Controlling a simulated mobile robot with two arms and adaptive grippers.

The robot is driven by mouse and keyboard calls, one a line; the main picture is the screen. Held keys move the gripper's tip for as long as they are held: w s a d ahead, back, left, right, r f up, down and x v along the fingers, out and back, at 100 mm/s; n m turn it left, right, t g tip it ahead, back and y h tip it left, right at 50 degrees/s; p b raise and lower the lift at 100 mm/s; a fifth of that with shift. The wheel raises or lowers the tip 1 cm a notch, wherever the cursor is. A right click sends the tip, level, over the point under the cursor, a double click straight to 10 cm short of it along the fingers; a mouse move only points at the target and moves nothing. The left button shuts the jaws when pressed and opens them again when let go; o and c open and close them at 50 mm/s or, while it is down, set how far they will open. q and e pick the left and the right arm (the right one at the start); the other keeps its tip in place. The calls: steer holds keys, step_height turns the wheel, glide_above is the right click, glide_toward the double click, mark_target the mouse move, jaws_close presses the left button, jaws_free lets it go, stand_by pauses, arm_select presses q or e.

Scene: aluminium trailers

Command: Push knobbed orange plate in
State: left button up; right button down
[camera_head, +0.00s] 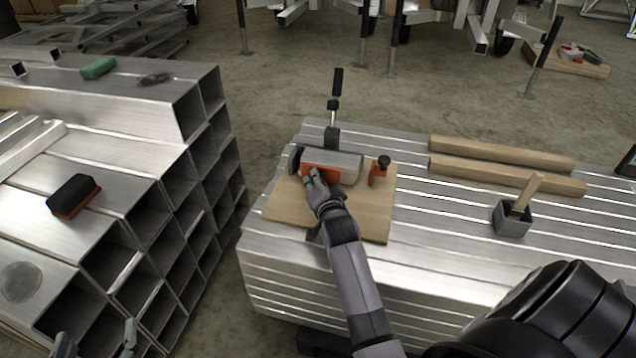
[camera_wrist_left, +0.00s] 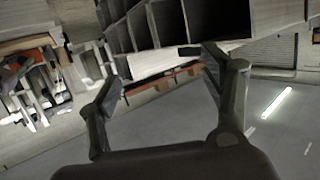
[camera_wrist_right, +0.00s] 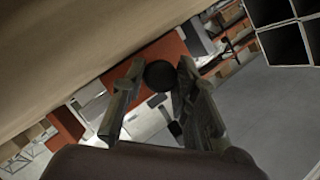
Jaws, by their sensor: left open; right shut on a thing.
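An orange plate (camera_head: 318,170) stands on a wooden board (camera_head: 370,222), against the near side of an aluminium block (camera_head: 346,163). My right gripper (camera_head: 314,180) is at the plate's near side. In the right wrist view my right gripper (camera_wrist_right: 158,75) is shut on the round black knob (camera_wrist_right: 160,76) of the orange plate (camera_wrist_right: 168,50). The fingers partly hide the plate and knob in the head view. My left gripper (camera_head: 95,345) is at the bottom left edge, open and empty; it also shows in the left wrist view (camera_wrist_left: 165,75).
A smaller orange piece with a black knob (camera_head: 379,172) stands right of the block. A black-handled clamp (camera_head: 334,118) is behind it. Wooden bars (camera_head: 500,152) and a grey box with a wooden handle (camera_head: 513,217) lie right. Stacked aluminium tubes (camera_head: 130,200) stand left, across a gap.

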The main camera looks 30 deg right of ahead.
stand_by(0.4)
steer(key=shift+w+d+r+p, duration=0.15)
steer(key=shift+w+d+p, duration=0.05)
steer(key=shift+p, duration=0.6)
arm_select(q)
steer(key=s+a+f+g+y, duration=0.1)
steer(key=s+a+f+g, duration=0.1)
steer(key=s+f+g, duration=0.2)
step_height(320, 180, down, 2)
steer(key=shift+f, duration=0.1)
arm_select(e)
steer(key=c, duration=1.6)
jaws_free()
steer(key=shift+o, duration=0.2)
step_height(320, 180, up, 10)
